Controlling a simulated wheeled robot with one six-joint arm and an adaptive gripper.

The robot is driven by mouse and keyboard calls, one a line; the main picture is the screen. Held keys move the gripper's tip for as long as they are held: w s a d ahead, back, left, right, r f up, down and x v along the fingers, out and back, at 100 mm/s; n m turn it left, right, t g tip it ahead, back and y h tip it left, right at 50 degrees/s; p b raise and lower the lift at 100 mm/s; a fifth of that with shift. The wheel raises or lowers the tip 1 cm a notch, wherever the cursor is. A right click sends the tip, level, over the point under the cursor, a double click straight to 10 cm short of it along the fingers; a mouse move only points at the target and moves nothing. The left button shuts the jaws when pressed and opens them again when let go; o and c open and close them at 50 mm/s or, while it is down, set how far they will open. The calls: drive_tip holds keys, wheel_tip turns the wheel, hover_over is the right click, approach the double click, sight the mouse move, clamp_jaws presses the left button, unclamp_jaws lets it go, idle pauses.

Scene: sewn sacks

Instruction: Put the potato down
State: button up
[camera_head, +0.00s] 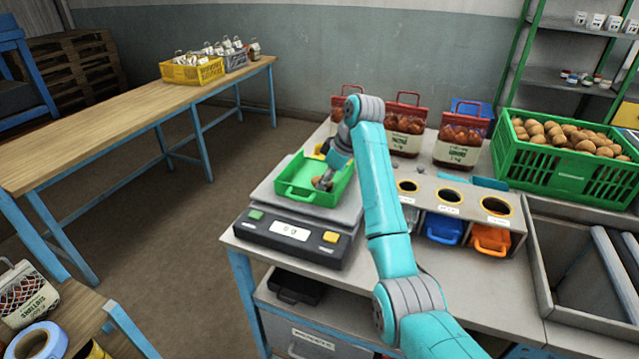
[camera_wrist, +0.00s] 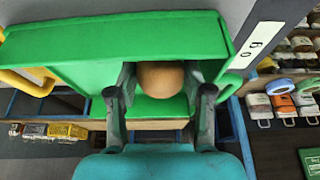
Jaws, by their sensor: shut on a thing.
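My gripper (camera_head: 323,184) is inside the green tray (camera_head: 312,197) on the scale (camera_head: 295,240). In the wrist view its two fingers (camera_wrist: 160,84) are shut on a brown, rounded potato (camera_wrist: 160,77), one on each side. The green tray (camera_wrist: 70,50) surrounds the potato in that view. The potato is mostly hidden by the gripper in the head view. I cannot tell whether it touches the tray floor. The scale display (camera_head: 290,231) appears to read 0 g.
A green crate of potatoes (camera_head: 570,178) stands at the right. Filled sacks (camera_head: 458,140) stand behind my arm. A sorting box with round holes (camera_head: 450,196) is right of the scale. A long wooden table (camera_head: 100,130) at the left is mostly clear.

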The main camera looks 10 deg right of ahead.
drive_tip(key=shift+f, duration=0.45)
drive_tip(key=shift+f, duration=0.15)
drive_tip(key=o, duration=0.9)
